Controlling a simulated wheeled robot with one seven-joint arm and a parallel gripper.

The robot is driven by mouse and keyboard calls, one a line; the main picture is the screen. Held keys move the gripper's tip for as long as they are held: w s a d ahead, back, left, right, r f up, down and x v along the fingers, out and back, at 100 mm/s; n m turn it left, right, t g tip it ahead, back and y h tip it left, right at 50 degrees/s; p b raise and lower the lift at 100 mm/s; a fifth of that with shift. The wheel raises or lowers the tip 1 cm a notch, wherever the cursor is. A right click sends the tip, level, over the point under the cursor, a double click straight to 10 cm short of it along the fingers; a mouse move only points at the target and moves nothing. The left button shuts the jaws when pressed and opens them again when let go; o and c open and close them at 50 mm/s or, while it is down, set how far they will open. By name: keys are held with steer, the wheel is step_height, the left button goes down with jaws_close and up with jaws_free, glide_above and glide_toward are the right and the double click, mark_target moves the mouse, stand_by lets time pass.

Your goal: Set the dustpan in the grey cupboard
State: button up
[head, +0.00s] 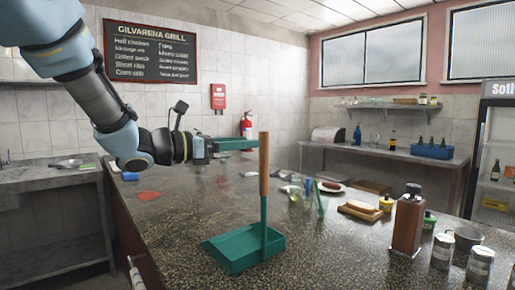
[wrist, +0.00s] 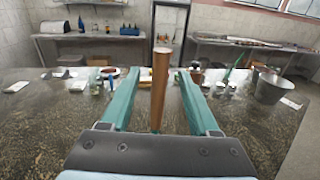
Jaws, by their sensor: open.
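The dustpan (head: 240,252) stands on the dark speckled counter in the head view, with a teal pan and an upright wooden handle. In the wrist view its handle (wrist: 160,88) rises between the two teal fingers of my gripper (wrist: 154,74), with a visible gap on each side. In the head view my gripper (head: 236,144) is level with the upper handle, reaching it from the left. The jaws are open and hold nothing. The pan is hidden in the wrist view. I cannot make out a grey cupboard in either view.
The counter (head: 180,215) also holds a wooden dispenser (head: 407,222), several tins, a metal pot (head: 467,240) and a bread board (head: 359,210), mostly right of the dustpan. A glass-front fridge (head: 494,150) stands far right.

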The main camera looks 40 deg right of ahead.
steer(key=b+v, duration=0.1)
steer(key=v, duration=0.5)
steer(key=shift+a, duration=0.25)
steer(key=shift+f, duration=0.1)
